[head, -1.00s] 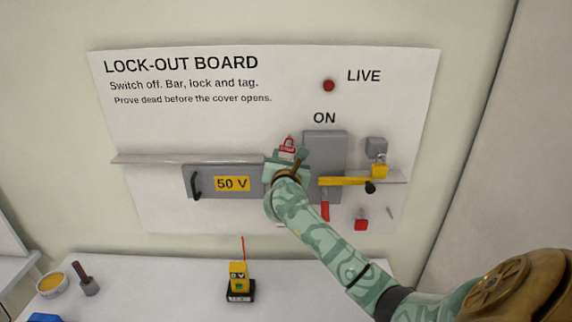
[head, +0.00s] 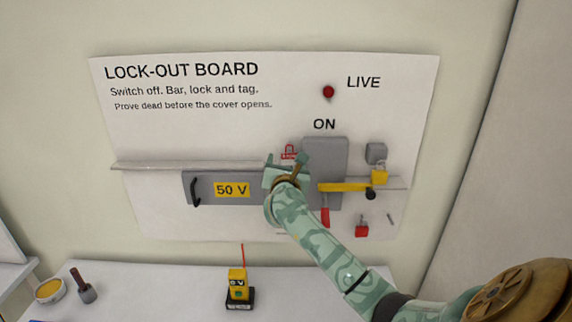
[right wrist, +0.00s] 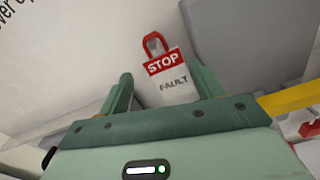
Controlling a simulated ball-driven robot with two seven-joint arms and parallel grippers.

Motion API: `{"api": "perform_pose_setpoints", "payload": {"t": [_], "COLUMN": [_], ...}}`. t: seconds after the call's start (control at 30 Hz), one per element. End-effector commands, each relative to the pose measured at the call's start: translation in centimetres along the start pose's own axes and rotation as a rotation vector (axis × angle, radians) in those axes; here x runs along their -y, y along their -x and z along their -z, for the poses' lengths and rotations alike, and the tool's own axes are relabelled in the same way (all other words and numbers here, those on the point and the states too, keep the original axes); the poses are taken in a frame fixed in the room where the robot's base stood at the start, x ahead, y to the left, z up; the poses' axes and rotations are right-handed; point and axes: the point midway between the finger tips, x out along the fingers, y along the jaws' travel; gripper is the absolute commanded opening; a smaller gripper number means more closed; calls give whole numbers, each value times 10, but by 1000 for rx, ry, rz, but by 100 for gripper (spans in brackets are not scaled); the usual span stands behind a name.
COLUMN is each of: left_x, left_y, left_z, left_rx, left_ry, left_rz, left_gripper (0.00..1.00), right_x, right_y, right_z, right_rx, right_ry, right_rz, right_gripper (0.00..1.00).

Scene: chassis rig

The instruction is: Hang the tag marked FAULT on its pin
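The FAULT tag (right wrist: 172,82) is white with a red STOP band and a red loop on top. It is upright against the board, and in the head view the tag (head: 289,152) shows just above my right gripper, left of the grey switch box. The pin behind its loop cannot be made out. My right gripper (right wrist: 160,72) is open; its fingers stand apart on either side of the tag's lower part, with visible gaps. In the head view the right gripper (head: 286,161) is in front of the board. My left gripper is not in view.
The lock-out board (head: 200,130) carries a grey switch box (head: 326,160), a yellow bar (head: 343,187), a yellow padlock (head: 379,176), a red padlock (head: 362,229) and a 50 V cover (head: 212,188). A yellow meter (head: 238,285) stands on the bench (head: 180,290) below.

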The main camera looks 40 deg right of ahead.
Motion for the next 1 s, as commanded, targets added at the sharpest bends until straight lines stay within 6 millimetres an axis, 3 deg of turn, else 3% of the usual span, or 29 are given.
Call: {"api": "perform_pose_setpoints", "payload": {"t": [0.2, 0.33, 0.8, 1.0], "left_x": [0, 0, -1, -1], "left_y": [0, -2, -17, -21], "left_z": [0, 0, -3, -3], "left_rx": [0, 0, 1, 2], "left_ry": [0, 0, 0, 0], "left_rz": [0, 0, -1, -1], "left_gripper": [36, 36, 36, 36], "right_x": [0, 0, 0, 0], "right_y": [1, 13, 131, 158], "right_z": [0, 1, 3, 1], "right_rx": [0, -1, -3, -1], "right_ry": [0, -2, -3, -1], "right_rz": [0, -2, -2, -1], "right_gripper": [66, 66, 66, 66]}}
